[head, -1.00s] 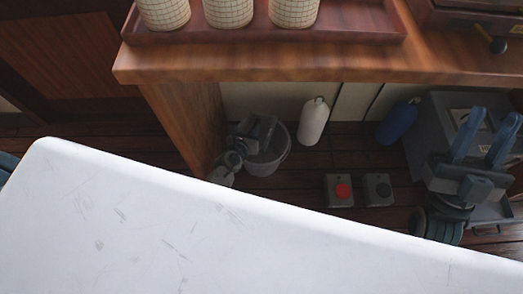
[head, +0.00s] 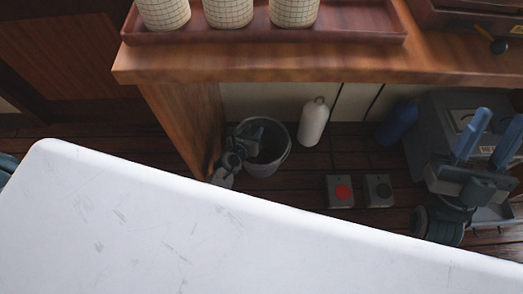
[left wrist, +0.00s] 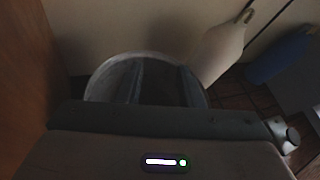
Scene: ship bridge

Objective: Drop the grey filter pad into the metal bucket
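The metal bucket (head: 279,159) stands on the floor beside the wooden panel, under the counter. Its mouth looks dark in the head view. Its rim also shows in the left wrist view (left wrist: 98,77). My left gripper (head: 257,138) is over the left part of the bucket's mouth. In the left wrist view its two dark fingers (left wrist: 161,82) stand apart over the bucket, with nothing clearly held between them. I cannot make out the grey filter pad in any view. My right gripper (head: 497,122) is at the far right, its blue fingers apart and empty.
A white bottle (head: 313,122) stands just right of the bucket, and a blue bottle (head: 397,122) farther right. Two small boxes (head: 340,191) (head: 378,190) sit on the floor. A wooden counter (head: 300,66) overhangs, bearing a tray with canisters. A grey case (head: 432,112) is at right.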

